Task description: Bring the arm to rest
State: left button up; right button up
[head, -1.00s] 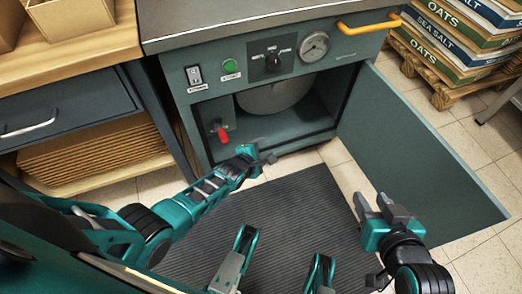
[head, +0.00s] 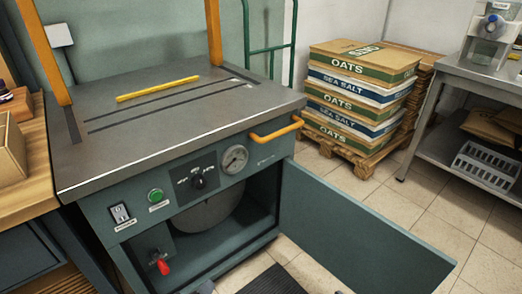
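Neither of my grippers shows in the head view now. A dark grey-green machine cabinet (head: 110,180) stands in front of me. Its hinged door (head: 350,225) hangs wide open to the right. A red-handled valve (head: 161,264) sits low at the left of the opening, and a round grey vessel (head: 208,218) is inside. The front panel carries a rocker switch (head: 119,212), a green button (head: 155,195), a black knob (head: 199,182) and a round gauge (head: 235,159).
An orange handle (head: 276,132) sticks out at the cabinet's right corner. A yellow bar (head: 157,88) lies on its slotted top between orange posts. Stacked sacks (head: 355,85) stand on a wooden pallet (head: 350,150). A metal table (head: 470,85) stands at right. Tiled floor (head: 400,205) lies between.

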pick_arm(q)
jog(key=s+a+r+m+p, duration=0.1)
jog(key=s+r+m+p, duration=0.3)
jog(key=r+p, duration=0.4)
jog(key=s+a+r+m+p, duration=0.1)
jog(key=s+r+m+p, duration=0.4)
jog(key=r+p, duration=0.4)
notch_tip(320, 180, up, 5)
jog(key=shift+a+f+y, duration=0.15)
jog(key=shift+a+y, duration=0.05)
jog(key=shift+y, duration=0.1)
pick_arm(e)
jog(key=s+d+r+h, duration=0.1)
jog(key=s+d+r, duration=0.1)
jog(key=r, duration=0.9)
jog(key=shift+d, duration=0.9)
